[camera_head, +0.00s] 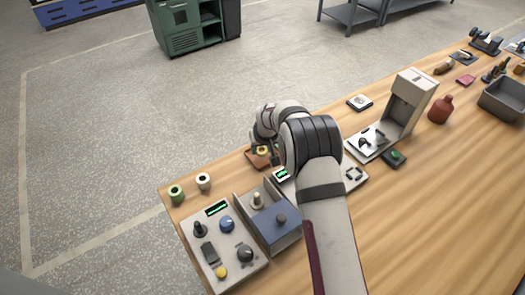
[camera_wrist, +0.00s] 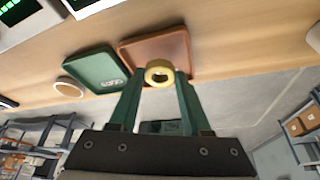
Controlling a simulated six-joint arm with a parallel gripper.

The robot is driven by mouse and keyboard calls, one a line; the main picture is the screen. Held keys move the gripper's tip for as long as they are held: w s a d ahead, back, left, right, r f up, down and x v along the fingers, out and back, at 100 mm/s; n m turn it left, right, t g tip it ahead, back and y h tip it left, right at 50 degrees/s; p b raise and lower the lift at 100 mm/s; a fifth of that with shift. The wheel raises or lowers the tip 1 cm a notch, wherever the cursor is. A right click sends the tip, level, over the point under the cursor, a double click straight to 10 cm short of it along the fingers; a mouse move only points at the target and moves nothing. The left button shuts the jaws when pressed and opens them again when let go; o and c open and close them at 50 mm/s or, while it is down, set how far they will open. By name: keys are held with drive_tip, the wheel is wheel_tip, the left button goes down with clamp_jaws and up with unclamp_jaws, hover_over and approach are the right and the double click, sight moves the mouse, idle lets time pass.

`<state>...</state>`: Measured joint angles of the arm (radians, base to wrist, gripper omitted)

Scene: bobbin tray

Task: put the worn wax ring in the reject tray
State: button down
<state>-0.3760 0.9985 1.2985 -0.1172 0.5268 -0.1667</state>
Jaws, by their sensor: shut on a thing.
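The worn wax ring (camera_wrist: 159,73) is yellow with a dark hole. My gripper (camera_wrist: 160,85) is shut on it, the ring held between the green fingertips. In the wrist view the ring overlaps the near edge of a reddish-brown tray (camera_wrist: 160,45), which I take to be the reject tray; its height above the tray is unclear. In the head view the ring (camera_head: 262,149) shows over that tray (camera_head: 255,161), just left of my wrist, which hides most of the gripper.
A green tray (camera_wrist: 92,77) with white lettering sits beside the brown one, with a pale round object (camera_wrist: 69,87) near it. A control panel (camera_head: 221,245) and a blue-grey box (camera_head: 270,225) are in front.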

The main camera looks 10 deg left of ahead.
drive_tip(key=shift+f, duration=0.8)
drive_tip(key=c, duration=0.6)
unclamp_jaws()
drive_tip(key=shift+f, duration=0.1)
drive_tip(key=shift+c, duration=0.2)
drive_tip(key=v, duration=1.3)
drive_tip(key=s+d+r+m+g, duration=0.1)
drive_tip(key=s+d+r+m, duration=0.3)
drive_tip(key=s+d+r, duration=0.55)
drive_tip(key=s+d+m+g, duration=0.1)
drive_tip(key=s+d+m, duration=0.2)
drive_tip(key=s, duration=1)
drive_tip(key=s+d+m+g, duration=0.2)
drive_tip(key=s+d+m, duration=0.1)
drive_tip(key=s, duration=1.1)
drive_tip(key=shift+s+d+f, duration=0.3)
drive_tip(key=shift+d, duration=0.05)
